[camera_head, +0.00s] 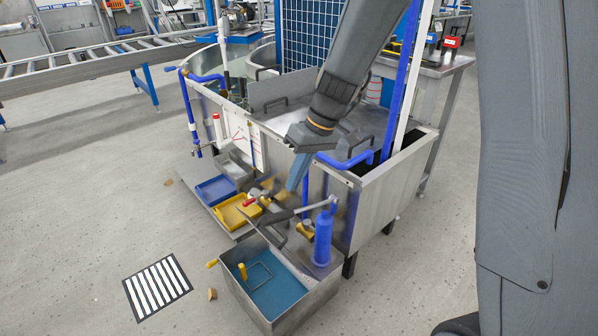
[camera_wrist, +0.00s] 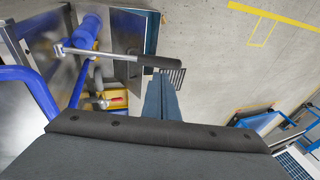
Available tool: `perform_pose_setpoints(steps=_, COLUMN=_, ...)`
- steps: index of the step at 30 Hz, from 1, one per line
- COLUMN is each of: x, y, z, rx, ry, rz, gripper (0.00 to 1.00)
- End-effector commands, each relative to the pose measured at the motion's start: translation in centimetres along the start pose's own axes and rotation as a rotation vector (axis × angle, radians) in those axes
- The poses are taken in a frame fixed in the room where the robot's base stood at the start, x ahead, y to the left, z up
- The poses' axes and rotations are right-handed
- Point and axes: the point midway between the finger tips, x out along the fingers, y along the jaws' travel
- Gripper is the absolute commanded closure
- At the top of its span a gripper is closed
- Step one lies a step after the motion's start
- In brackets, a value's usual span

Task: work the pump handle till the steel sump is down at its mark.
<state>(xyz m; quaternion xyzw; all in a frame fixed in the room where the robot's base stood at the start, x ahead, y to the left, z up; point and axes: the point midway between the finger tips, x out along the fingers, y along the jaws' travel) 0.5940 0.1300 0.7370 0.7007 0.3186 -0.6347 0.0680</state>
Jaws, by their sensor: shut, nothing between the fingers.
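The steel sump (camera_head: 322,297) is an open box on the floor with blue liquid inside, its surface below the rim. A yellow upright piece (camera_head: 242,271) stands in it; I cannot read a level mark. The blue pump (camera_head: 323,237) stands beside the sump. Its steel lever ends in a dark grip (camera_head: 275,217) pointing left; lever and grip also show in the wrist view (camera_wrist: 156,62). My gripper (camera_head: 292,184) is shut and empty, fingers pointing down above the lever. In the wrist view, its fingertips (camera_wrist: 160,84) appear close to the grip; contact is unclear.
A steel tank bench (camera_head: 372,205) with blue pipes stands behind the pump. A yellow tray (camera_head: 232,222) and a blue tray (camera_head: 215,190) lie left of the lever. A striped floor mat (camera_head: 157,288) lies left of the sump. Open floor spreads left.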

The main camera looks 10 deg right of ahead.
Motion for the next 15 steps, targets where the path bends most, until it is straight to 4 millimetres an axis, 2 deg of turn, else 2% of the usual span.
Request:
perform_pose_setpoints(steps=1, x=1.3, y=0.0, z=0.1, rx=0.001, ry=-0.004, rz=-0.003, gripper=1.00)
perform_pose_setpoints(steps=6, x=4.5, y=0.0, z=0.0, rx=0.000, ry=-0.003, rz=-0.002, gripper=1.00)
perform_pose_setpoints(steps=12, x=7.5, y=0.0, z=0.1, rx=0.001, ry=-0.002, rz=-0.001, gripper=1.00)
perform_pose_setpoints(steps=15, x=8.3, y=0.0, z=0.0, rx=0.000, ry=-0.001, rz=-0.001, gripper=1.00)
